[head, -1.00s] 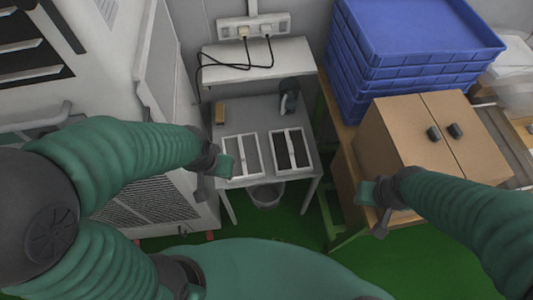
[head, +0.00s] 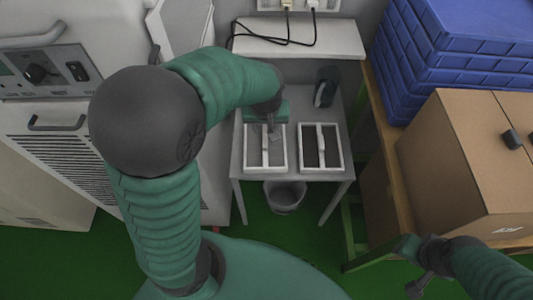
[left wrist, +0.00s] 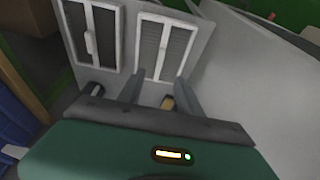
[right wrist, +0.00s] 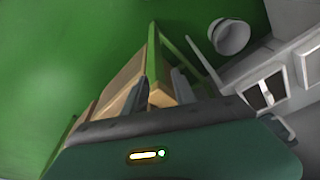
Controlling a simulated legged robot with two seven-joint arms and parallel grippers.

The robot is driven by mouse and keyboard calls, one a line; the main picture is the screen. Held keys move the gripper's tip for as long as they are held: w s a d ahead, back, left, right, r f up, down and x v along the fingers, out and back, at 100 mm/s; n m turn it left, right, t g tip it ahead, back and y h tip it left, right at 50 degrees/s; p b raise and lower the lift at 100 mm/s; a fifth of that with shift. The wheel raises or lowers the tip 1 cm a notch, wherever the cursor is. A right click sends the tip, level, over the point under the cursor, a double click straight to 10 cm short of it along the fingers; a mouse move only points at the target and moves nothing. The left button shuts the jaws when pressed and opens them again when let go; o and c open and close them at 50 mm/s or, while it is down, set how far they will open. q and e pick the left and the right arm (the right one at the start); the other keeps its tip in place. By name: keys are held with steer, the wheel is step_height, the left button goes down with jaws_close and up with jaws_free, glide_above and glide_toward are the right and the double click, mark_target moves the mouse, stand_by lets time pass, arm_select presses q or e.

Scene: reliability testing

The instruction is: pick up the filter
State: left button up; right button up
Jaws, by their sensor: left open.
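Two white-framed filter panels lie side by side on the small grey table (head: 337,178): a left filter (head: 280,155) and a darker right filter (head: 333,158). In the left wrist view they are the right-hand panel (left wrist: 178,45) and the left-hand panel (left wrist: 73,35). My left gripper (head: 272,130) is open and empty above the far edge of the left filter, partly covering it.
A dark upright device (head: 325,90) stands at the table's back right. A shelf (head: 300,38) with cables is behind. A bin (head: 284,195) stands below. A cardboard box (head: 455,150) and blue crates (head: 415,62) are at right, a machine (head: 55,130) at left.

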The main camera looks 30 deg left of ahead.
arm_select(q)
steer(key=b, duration=0.3)
glide_above(265, 140)
steer(key=s+d, duration=0.2)
steer(key=f, duration=1.1)
steer(key=shift+s+a, duration=0.15)
steer(key=shift+a, duration=0.1)
steer(key=x, duration=0.2)
steer(key=b+x, duration=0.2)
steer(key=x, duration=0.1)
steer(key=shift+w+a+f, duration=0.25)
steer(key=shift+w, duration=0.1)
steer(key=shift+r, duration=0.1)
arm_select(e)
steer(key=s+x, duration=0.1)
steer(key=x, duration=0.5)
steer(key=shift+s+f, duration=0.2)
arm_select(q)
steer(key=shift+c, duration=0.4)
jaws_close()
